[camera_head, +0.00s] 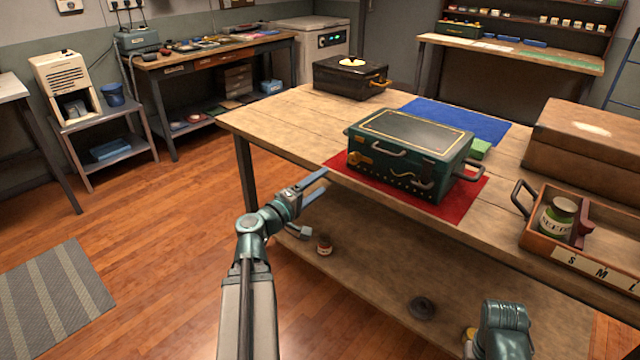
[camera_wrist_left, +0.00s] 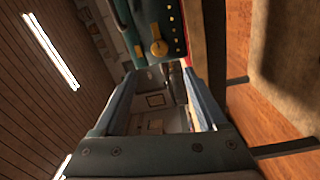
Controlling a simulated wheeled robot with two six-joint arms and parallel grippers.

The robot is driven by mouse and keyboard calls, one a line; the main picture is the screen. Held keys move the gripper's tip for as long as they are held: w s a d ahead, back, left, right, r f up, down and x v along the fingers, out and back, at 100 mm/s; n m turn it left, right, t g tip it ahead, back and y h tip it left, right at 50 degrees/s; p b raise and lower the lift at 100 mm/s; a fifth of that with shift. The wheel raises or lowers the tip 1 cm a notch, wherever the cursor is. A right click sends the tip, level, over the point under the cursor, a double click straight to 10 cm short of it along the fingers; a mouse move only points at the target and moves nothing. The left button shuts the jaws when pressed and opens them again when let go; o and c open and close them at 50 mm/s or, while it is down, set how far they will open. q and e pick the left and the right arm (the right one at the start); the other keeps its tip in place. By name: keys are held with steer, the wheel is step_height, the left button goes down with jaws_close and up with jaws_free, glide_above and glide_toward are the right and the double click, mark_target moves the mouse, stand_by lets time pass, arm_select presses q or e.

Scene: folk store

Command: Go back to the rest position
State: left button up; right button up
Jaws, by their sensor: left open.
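My left gripper (camera_head: 316,186) is at the front edge of the wooden worktable (camera_head: 285,120), left of the red mat (camera_head: 345,170). Its two blue-grey fingers stand apart in the left wrist view (camera_wrist_left: 158,76), with nothing held between them. A teal toolbox (camera_head: 410,150) with a dark lid, grey handles and a gold latch stands shut on the red mat. Its latched front also shows just beyond the fingertips in the left wrist view (camera_wrist_left: 158,22), apart from them. Part of my right arm shows at the bottom right; its gripper is out of view.
A dark case (camera_head: 350,80) stands at the table's back left, near a blue mat (camera_head: 460,118). On the right are a brown box (camera_head: 590,150) and a wooden tray (camera_head: 538,232) holding a jar (camera_head: 557,217). Open floor (camera_head: 170,230) lies to the left.

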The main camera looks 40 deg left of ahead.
stand_by(0.6)
arm_select(q)
steer(key=d+f+m+g+h+p, duration=0.1)
steer(key=d+m+g+h+p, duration=0.8)
steer(key=d, duration=2)
steer(key=s+d+r+m+g+y+p, duration=0.3)
steer(key=s+d+m+g+y+p, duration=0.6)
steer(key=s+p, duration=0.4)
steer(key=m+y+p, duration=0.1)
steer(key=y+p, duration=0.1)
steer(key=p, duration=0.1)
steer(key=shift+d+r+g+y, duration=0.15)
steer(key=shift+r+g+y, duration=0.15)
steer(key=shift+g, duration=0.1)
